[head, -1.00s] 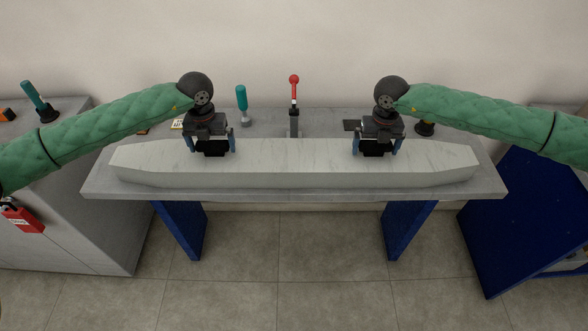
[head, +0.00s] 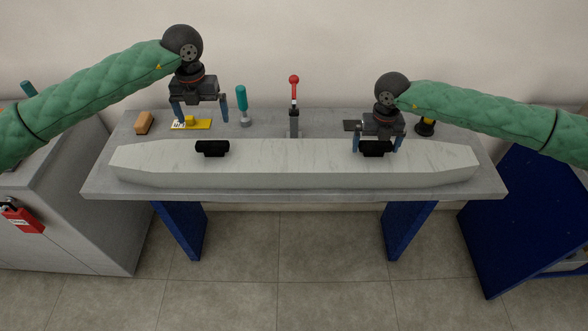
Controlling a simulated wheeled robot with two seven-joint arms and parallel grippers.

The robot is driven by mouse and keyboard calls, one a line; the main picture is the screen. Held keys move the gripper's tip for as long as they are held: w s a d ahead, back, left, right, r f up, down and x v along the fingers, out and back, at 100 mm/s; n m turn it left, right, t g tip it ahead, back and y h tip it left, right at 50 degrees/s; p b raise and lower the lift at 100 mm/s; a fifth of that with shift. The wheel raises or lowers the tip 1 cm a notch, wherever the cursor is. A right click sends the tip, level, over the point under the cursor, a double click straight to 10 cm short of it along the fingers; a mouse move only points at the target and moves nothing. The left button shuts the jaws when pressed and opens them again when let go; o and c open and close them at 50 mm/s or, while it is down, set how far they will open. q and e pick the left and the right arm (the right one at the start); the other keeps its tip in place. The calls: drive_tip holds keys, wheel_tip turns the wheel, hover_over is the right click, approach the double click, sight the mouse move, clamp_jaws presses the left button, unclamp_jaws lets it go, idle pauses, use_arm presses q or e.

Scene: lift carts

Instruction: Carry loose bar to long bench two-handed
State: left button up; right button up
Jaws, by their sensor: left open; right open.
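The loose bar (head: 290,163) is a long pale grey block with tapered ends. It lies lengthwise on the long bench (head: 488,187), a grey top on blue legs. Two black grips stand on the bar, a left grip (head: 212,148) and a right grip (head: 374,149). My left gripper (head: 200,112) is open and empty, raised above and behind the left grip, clear of it. My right gripper (head: 377,143) is open with its fingers on either side of the right grip. I cannot tell whether they touch it.
Behind the bar stand a red-knobbed toggle clamp (head: 294,108), a teal-handled tool (head: 242,104), a yellow item (head: 192,124), a brown block (head: 144,122) and a black-and-yellow object (head: 426,125). A grey cabinet (head: 75,220) is at left, a blue cart (head: 510,220) at right.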

wheel_tip(320, 180, up, 11)
idle(0.4)
drive_tip(key=shift+f, duration=0.1)
idle(0.3)
